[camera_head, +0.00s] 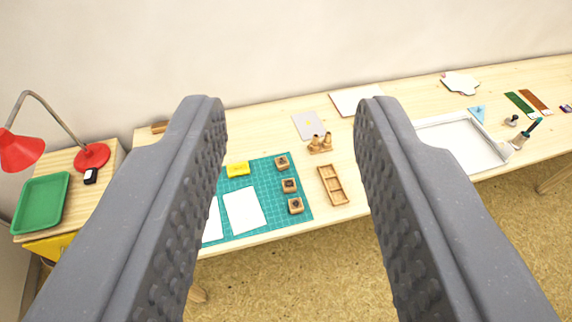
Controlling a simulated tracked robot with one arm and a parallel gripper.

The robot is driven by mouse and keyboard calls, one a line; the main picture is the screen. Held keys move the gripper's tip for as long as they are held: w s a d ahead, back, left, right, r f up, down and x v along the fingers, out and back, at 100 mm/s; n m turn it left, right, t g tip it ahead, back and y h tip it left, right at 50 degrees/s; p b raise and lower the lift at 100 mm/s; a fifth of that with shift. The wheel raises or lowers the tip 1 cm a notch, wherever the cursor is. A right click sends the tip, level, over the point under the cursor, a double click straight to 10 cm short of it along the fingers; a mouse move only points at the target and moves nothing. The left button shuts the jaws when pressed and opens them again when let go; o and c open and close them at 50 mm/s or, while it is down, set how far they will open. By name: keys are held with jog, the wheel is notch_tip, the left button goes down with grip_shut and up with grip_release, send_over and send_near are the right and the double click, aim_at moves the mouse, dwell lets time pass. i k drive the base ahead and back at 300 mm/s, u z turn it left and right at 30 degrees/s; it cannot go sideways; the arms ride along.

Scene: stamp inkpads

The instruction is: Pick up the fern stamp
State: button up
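My gripper (292,105) is open, its two grey fingers wide apart and empty, high above and in front of the worktable. Three small wooden blocks with dark marks on top stand in a column at the right side of the green cutting mat (265,222): a far one (281,162), a middle one (289,185) and a near one (295,206). They look like stamps. The marks are too small to tell which is the fern stamp. The blocks show between my fingers, well beyond them. The left finger hides part of the mat.
A compartmented wooden tray (332,186) and a small wooden stand with rounded pieces (320,144) are right of the mat. White paper (243,210) and a yellow item (238,169) lie on it. A white tray (487,150) is farther right; a red lamp (92,157) stands left.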

aim_at(281, 163)
jog(key=z, duration=3.15)
jog(key=k, duration=1.4)
jog(key=u, duration=2.25)
jog(key=i, duration=0.85)
jog(key=z, duration=0.05)
